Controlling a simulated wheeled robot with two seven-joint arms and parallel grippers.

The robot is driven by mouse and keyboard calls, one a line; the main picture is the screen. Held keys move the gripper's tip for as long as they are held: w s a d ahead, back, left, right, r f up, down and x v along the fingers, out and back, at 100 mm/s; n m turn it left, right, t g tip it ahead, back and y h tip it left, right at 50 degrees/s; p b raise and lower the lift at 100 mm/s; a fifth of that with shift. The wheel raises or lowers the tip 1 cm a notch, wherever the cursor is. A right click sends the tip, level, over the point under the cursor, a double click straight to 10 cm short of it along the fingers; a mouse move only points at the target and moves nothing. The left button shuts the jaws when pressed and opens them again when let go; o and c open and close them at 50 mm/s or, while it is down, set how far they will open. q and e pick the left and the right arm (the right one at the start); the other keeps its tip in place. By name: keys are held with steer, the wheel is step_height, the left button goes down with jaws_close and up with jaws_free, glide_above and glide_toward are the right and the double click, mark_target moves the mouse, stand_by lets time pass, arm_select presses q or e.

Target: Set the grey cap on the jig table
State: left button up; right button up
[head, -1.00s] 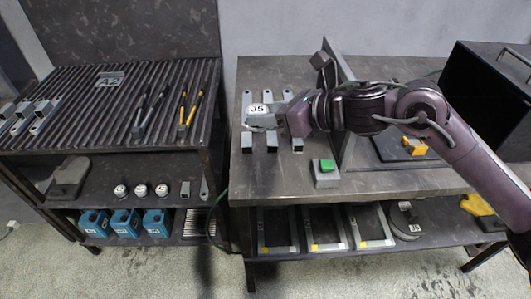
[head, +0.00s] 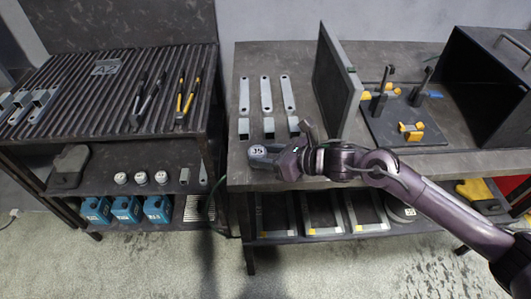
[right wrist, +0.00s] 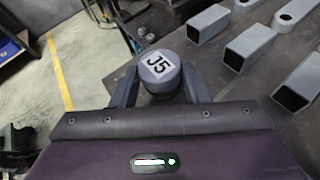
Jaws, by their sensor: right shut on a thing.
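The grey cap (head: 257,150), a short round piece with a white "J5" label on top, is in my right gripper (head: 262,158). In the right wrist view the cap (right wrist: 158,70) sits between the two dark fingers, label up. The gripper is shut on it, near the front left edge of the dark table (head: 400,167). I cannot tell whether the cap touches the tabletop. My left gripper is not in view.
Square tubes (head: 269,127) and flat brackets (head: 266,92) stand just behind the cap. An upright panel (head: 336,85), a plate with yellow clamps (head: 392,118) and a black box (head: 485,80) lie farther right. A ribbed rack (head: 105,105) is at left.

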steer(key=shift+f+b, duration=0.15)
steer(key=shift+b, duration=0.15)
steer(key=o, duration=1)
steer(key=shift+r+p, duration=0.35)
steer(key=shift+p, duration=0.1)
steer(key=b+v, duration=0.1)
steer(key=v, duration=0.4)
steer(key=b+v, duration=0.1)
steer(key=v, duration=0.4)
steer(key=shift+s+d+f, duration=0.1)
steer(key=shift+d+f, duration=0.1)
steer(key=shift+v, duration=0.85)
steer(key=shift+a+r, duration=0.1)
steer(key=shift+r, duration=0.05)
